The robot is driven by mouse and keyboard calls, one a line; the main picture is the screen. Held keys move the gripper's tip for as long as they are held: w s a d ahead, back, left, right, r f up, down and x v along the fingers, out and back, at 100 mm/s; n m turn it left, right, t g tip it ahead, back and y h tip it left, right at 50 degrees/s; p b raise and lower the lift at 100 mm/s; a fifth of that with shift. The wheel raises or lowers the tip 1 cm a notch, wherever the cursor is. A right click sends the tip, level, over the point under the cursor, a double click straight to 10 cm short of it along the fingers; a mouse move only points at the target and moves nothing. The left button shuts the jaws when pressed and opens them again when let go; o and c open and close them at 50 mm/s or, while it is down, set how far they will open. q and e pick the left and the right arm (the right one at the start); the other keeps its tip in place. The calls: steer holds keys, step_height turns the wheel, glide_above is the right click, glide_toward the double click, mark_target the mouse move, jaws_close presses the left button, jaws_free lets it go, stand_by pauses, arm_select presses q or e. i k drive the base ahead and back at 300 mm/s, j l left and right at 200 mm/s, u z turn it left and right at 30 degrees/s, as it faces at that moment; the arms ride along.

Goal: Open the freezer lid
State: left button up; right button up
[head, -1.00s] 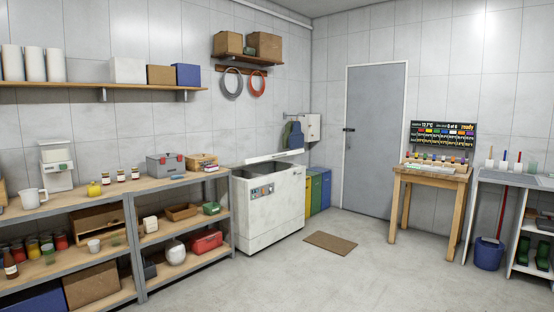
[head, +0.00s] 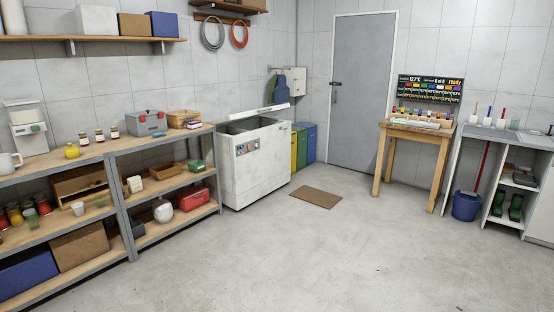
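A white chest freezer (head: 255,165) stands against the back wall, at the right end of the shelving. Its lid (head: 258,113) appears raised at the back, and a dark opening (head: 242,127) shows at the top. A small panel with coloured marks is on its front. It stands several steps away across the floor. Neither of my grippers shows in the head view.
Metal shelving (head: 125,205) with jars and boxes runs along the left. Bins (head: 301,142) stand right of the freezer. A brown mat (head: 316,196) lies on the floor. A wooden table (head: 417,135) and blue bucket (head: 467,206) are at right. The middle floor is clear.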

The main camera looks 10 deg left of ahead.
mark_target(233, 117)
steer(key=i, duration=5.8)
